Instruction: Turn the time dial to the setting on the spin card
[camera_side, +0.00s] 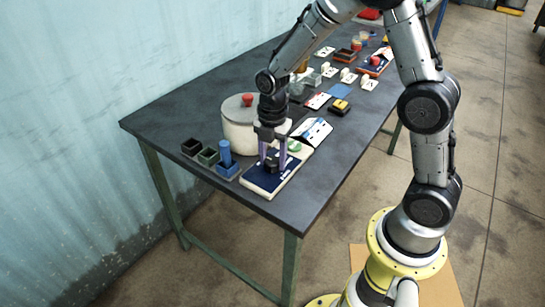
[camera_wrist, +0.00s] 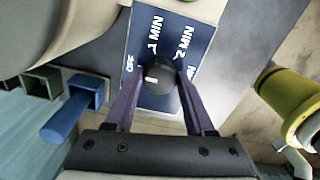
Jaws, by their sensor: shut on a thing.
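The time dial (camera_wrist: 157,77) is a dark round knob with a pale pointer mark, on a dark blue panel (camera_wrist: 146,26) with white lettering such as "1 MIN" and "2 MIN". The pointer mark is toward the left of the knob in the wrist view. My gripper (camera_wrist: 158,90) is shut on the dial, one finger on each side. In the side view my gripper (camera_side: 272,168) reaches down to the panel near the table's front corner.
A white drum with a red knob (camera_side: 240,130) stands close beside my gripper. Small open boxes, one with a blue cylinder (camera_side: 225,153), stand left of the panel. A green button (camera_side: 294,146) is by the panel. Several cards and jars fill the far table.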

